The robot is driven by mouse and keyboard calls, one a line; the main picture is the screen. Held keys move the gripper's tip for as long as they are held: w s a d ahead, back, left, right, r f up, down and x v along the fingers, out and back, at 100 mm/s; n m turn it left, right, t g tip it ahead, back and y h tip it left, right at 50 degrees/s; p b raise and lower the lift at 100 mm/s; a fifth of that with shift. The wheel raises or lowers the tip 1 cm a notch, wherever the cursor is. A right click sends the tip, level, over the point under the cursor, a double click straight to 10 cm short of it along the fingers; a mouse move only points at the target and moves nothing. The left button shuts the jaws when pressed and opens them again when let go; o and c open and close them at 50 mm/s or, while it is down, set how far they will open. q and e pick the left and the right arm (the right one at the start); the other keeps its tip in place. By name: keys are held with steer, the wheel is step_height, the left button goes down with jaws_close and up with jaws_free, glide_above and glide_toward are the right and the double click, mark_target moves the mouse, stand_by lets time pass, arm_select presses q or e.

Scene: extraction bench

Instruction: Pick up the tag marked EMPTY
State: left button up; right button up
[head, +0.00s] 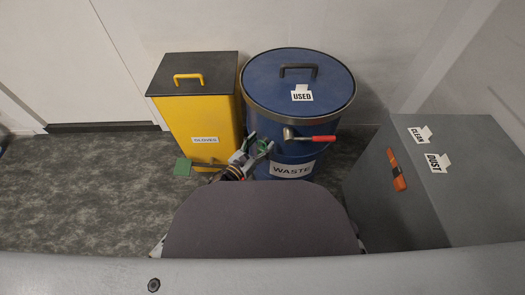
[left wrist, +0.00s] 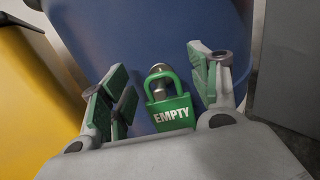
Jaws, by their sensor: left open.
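The green tag marked EMPTY (left wrist: 172,112) is shaped like a padlock and hangs by its loop on a short metal peg (left wrist: 158,74) on the blue drum. My left gripper (left wrist: 162,78) is open, with its green-padded fingers on either side of the tag and apart from it. In the head view my left gripper (head: 256,149) is at the lower front left of the blue drum (head: 322,153); I cannot make out the EMPTY tag there. My right gripper is not in view.
The drum's red-handled lever (head: 310,139) sticks out near the gripper. White tags USED, CLEAN and DUST lie on lids. A grey cabinet (head: 440,205) stands at right.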

arm_select(q)
steer(key=shift+c, duration=0.2)
steer(key=c, duration=0.9)
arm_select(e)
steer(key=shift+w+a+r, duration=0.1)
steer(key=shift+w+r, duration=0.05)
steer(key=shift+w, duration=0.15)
arm_select(q)
steer(key=shift+r, duration=0.25)
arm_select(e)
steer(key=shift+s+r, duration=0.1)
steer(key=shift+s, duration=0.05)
arm_select(q)
steer(key=shift+r+p, duration=0.45)
steer(key=shift+a+r, duration=0.1)
steer(key=shift+r, duration=0.05)
steer(key=p+v, duration=0.3)
steer(key=v, duration=1.5)
steer(key=shift+p, duration=0.4)
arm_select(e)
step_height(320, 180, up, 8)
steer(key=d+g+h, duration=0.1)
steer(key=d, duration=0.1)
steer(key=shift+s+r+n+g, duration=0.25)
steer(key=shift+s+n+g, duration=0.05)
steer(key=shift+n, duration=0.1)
